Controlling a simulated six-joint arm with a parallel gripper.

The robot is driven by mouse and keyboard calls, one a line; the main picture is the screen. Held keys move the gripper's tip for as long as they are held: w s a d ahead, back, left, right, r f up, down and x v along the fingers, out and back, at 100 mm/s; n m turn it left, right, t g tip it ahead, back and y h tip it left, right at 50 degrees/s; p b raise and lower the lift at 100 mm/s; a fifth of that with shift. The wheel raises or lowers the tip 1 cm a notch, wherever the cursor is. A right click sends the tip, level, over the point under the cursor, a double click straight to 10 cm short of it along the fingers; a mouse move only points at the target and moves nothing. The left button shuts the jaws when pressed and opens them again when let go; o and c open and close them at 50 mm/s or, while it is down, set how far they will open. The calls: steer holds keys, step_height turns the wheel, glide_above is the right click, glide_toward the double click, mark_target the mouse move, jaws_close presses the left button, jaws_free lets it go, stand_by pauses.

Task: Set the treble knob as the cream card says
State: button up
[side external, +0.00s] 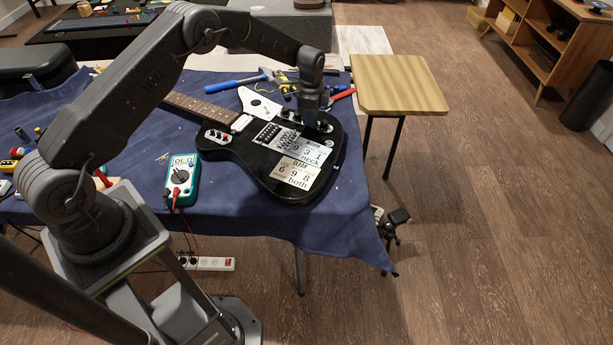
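A black electric guitar (262,180) lies on the blue cloth, its neck pointing to the upper left. Two printed cards lie on its body. The lower card (291,181) looks cream and reads "6", "9", "8" and "both", with smaller print I cannot read. The upper card (316,158) looks greyer and shows "3", "1" and "neck". Small control knobs (285,114) sit along the guitar's far edge. My gripper (310,121) points down over this knob row. Its fingers hide what is under them, and I cannot tell whether it touches or grips a knob.
A teal multimeter (183,177) with leads lies left of the guitar. Pliers (270,77) and other hand tools lie behind it. A wooden-topped stool (400,83) stands to the right, apart from the cloth-covered table (235,215). The floor at right is mostly clear.

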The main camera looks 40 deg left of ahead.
steer(key=shift+c, duration=1)
steer(key=m, duration=0.6)
steer(key=o, duration=0.4)
steer(key=shift+r, duration=0.1)
steer(key=shift+r, duration=3.45)
steer(key=shift+r, duration=3)
